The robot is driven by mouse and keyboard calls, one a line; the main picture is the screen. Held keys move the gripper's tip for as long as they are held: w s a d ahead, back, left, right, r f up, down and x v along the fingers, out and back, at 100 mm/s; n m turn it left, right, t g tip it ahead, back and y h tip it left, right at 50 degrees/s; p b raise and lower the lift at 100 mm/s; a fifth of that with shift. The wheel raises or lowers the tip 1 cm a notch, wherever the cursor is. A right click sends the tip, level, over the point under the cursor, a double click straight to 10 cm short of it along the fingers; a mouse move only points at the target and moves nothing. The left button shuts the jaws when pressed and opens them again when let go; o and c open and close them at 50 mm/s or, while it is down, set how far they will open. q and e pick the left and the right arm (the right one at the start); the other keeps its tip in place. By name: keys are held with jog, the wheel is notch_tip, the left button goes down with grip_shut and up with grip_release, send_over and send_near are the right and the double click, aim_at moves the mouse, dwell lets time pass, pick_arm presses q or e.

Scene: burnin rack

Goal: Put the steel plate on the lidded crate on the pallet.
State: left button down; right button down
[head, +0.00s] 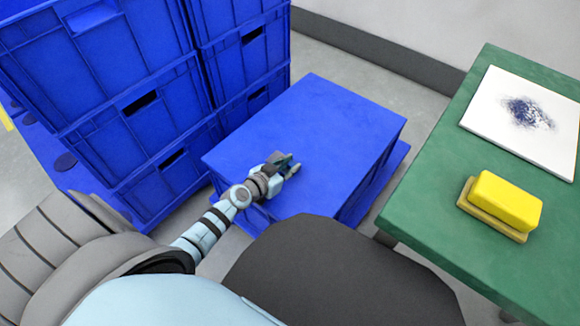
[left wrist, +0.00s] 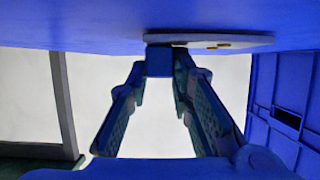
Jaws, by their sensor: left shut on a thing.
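The lidded crate (head: 320,115) is blue with a flat, bare top, and stands on a blue pallet (head: 396,165) whose edge shows at the right in the head view. My left gripper (head: 290,168) is over the front part of the lid. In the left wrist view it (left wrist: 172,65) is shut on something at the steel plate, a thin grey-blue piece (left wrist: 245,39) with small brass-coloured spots. The plate lies close along the blue surface; I cannot tell whether it touches. In the head view the gripper mostly hides it. My right gripper is not in view.
Tall stacked blue crates (head: 120,105) stand at the left, close beside the lidded crate. A green table (head: 440,185) at the right holds a yellow block (head: 505,200) on a tan base and a white panel (head: 490,105) with a dark smudge. Most of the lid is clear.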

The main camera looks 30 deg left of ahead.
pick_arm(q)
jog(key=shift+f, duration=0.2)
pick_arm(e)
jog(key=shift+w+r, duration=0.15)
pick_arm(q)
jog(key=c, duration=1.4)
grip_release()
jog(key=shift+c, duration=0.2)
jog(key=shift+r, duration=0.15)
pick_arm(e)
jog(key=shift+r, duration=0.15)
pick_arm(q)
jog(key=shift+r, duration=0.2)
jog(key=p+v, duration=0.3)
jog(key=v, duration=0.9)
jog(key=shift+f, duration=0.15)
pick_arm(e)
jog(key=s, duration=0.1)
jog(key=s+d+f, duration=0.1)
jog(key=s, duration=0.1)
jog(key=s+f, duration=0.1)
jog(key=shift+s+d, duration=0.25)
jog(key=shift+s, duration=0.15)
